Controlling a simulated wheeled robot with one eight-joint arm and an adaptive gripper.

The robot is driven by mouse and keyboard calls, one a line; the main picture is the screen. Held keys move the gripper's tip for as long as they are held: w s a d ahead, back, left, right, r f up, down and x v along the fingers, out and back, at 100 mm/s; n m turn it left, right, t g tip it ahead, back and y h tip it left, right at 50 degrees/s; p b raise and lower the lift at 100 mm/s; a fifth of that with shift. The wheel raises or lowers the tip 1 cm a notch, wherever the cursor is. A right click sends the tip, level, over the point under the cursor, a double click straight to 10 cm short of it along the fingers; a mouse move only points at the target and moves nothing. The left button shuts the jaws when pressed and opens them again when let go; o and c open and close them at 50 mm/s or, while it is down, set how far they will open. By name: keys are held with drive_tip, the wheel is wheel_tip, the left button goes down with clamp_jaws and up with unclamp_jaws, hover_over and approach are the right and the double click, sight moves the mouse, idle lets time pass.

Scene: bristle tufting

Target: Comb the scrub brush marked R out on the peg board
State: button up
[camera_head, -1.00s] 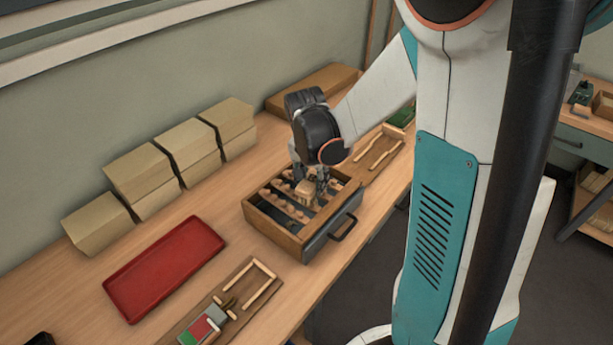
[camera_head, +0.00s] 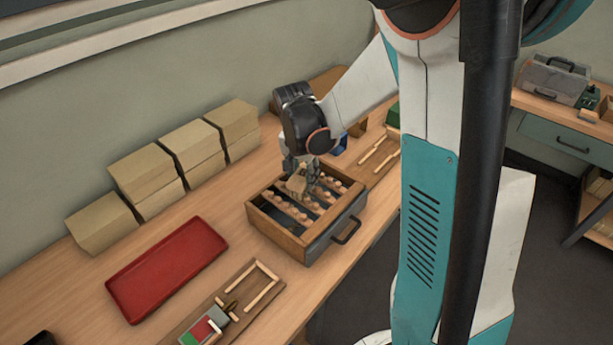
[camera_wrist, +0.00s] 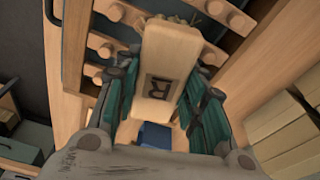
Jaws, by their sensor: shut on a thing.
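The scrub brush marked R (camera_wrist: 165,70) is a pale wooden block with a dark R on its face. In the wrist view it sits between the two fingers of my gripper (camera_wrist: 160,100), which is shut on it. Its bristle end, with some greenish bristles showing, points toward the peg rows. In the head view my gripper (camera_head: 300,180) holds the brush over the far part of the peg board (camera_head: 277,232), a wooden box with rows of rounded pegs. Whether the bristles touch the pegs cannot be told.
A red tray (camera_head: 165,270) lies left of the peg board. A wooden fixture with a red and green plate (camera_head: 205,328) is in front. Several tan boxes (camera_head: 145,172) stand along the wall. Another wooden frame (camera_head: 378,155) lies to the right, with a blue object (camera_head: 340,145) near it.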

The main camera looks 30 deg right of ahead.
drive_tip(key=w+a+r+p, duration=0.1)
drive_tip(key=w+r+p, duration=0.2)
drive_tip(key=r, duration=0.2)
drive_tip(key=shift+a+r+p, duration=0.15)
drive_tip(key=shift+r+p, duration=0.2)
drive_tip(key=shift+r, duration=0.05)
idle(0.8)
drive_tip(key=shift+w, duration=0.1)
